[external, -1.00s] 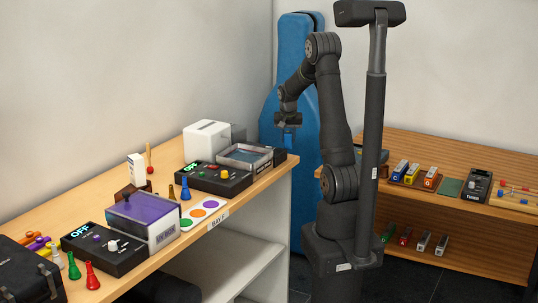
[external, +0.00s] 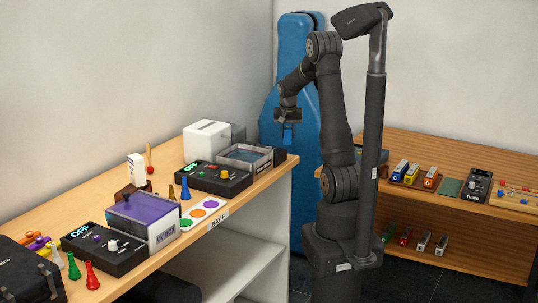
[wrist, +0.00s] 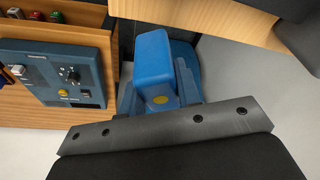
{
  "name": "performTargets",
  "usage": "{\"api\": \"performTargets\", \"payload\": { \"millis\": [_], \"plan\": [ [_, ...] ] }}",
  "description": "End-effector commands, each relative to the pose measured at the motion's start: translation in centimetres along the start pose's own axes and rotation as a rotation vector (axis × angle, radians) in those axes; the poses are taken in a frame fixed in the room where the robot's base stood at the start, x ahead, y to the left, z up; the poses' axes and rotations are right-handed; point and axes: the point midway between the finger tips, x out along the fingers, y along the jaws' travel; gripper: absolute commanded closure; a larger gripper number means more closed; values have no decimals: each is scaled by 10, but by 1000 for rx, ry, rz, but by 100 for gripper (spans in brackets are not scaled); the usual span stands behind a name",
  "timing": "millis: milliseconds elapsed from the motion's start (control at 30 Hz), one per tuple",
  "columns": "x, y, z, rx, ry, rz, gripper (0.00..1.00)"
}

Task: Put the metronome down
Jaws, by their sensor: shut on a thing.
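My gripper (external: 288,120) is shut on a blue block-like thing, taken to be the metronome (wrist: 152,60), with a yellow spot near its lower end in the wrist view. The metronome also shows just below my gripper in the external view (external: 288,135). It hangs in the air, beyond the far right end of the long desk, in front of a tall blue case. The fingers lie on both sides of it. Its underside is hidden.
The long desk (external: 85,211) carries control boxes, a purple-lidded box (external: 142,213), an open-topped grey tray (external: 245,157) and several coloured pegs. A wooden shelf (external: 470,210) with small instruments stands right. The tall blue case (external: 300,60) stands behind my arm.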

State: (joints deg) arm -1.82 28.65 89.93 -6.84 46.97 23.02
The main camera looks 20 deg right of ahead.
Motion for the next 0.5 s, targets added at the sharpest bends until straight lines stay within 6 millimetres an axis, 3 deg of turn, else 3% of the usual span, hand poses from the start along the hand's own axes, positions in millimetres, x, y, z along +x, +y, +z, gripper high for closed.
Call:
{"api": "performTargets", "payload": {
  "millis": [267, 500],
  "plan": [
    [-104, 0, -30, 1, 9, -3, 94],
    [-162, 0, -45, 1, 5, -1, 94]
  ]
}}
